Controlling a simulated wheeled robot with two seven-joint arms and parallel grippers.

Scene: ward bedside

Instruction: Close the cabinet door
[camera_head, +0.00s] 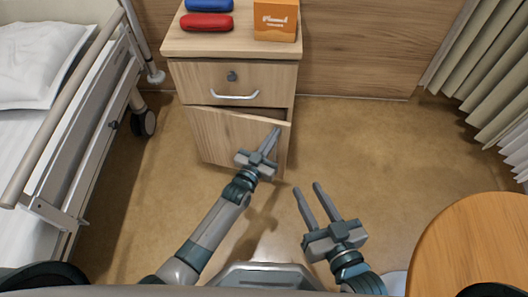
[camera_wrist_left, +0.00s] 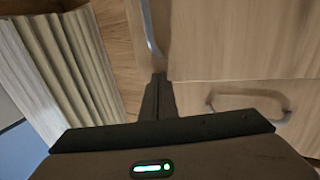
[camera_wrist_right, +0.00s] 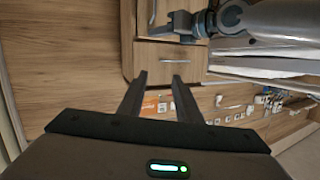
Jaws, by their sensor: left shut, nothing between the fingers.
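The bedside cabinet (camera_head: 235,60) has a drawer with a silver handle (camera_head: 235,96) above a wooden door (camera_head: 222,140). The door stands ajar: its right side is swung out, with a dark gap behind its top edge. My left gripper (camera_head: 277,131) is shut and empty, its fingertips at the door's right edge; I cannot tell whether they touch it. Its closed fingers also show in the left wrist view (camera_wrist_left: 159,78), close to wooden panels. My right gripper (camera_head: 307,187) is open and empty above the floor, right of the door. Its spread fingers show in the right wrist view (camera_wrist_right: 160,77).
An orange box (camera_head: 276,18), a red case (camera_head: 206,22) and a blue case (camera_head: 209,4) lie on the cabinet top. A bed with rails (camera_head: 70,110) stands at left. A round wooden table (camera_head: 470,235) is at right, curtains (camera_head: 490,70) behind. Floor between is clear.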

